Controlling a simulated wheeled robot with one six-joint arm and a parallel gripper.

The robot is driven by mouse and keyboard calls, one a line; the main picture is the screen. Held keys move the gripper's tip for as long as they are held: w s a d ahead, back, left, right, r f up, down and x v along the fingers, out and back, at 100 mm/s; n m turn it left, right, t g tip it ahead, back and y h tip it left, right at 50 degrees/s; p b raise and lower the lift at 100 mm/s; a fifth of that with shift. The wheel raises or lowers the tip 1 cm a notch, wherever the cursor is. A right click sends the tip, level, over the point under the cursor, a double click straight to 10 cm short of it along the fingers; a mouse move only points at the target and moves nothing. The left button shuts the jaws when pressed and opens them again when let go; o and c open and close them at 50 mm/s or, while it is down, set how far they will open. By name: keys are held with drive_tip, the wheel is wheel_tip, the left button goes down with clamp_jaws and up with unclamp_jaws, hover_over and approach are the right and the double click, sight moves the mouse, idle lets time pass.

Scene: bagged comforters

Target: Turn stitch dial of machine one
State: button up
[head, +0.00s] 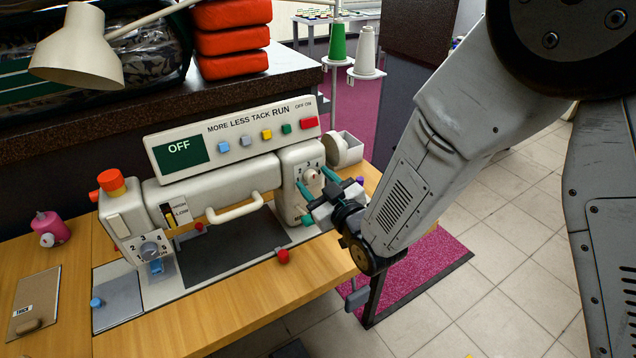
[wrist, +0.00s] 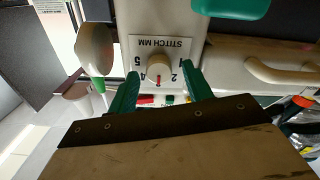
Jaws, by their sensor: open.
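The sewing machine (head: 215,188) stands on the wooden table, its display (head: 181,151) reading OFF. The stitch dial (head: 312,175) is a small pale round knob on the white plate at the machine's right end. In the wrist view the dial (wrist: 159,68) sits upside down under the words STITCH MM, with a red mark between the numbers 4 and 2. My gripper (head: 316,184) is open in front of the dial. In the wrist view its green fingers (wrist: 160,78) stand left and right of the dial, with gaps on both sides. Whether the tips reach the knob's depth is unclear.
A second numbered dial (head: 149,249) is on the machine's left end. A curved handle (head: 235,207) and red knobs (head: 283,256) lie left of my gripper. Thread cones (head: 337,42) stand behind. Tiled floor (head: 480,230) is open at the right.

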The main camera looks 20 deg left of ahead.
drive_tip(key=c, duration=1)
drive_tip(key=shift+o, duration=0.2)
drive_tip(key=shift+m, duration=0.3)
drive_tip(key=m, duration=0.4)
drive_tip(key=shift+m, duration=2.5)
drive_tip(key=o, duration=1)
drive_tip(key=shift+c, duration=0.2)
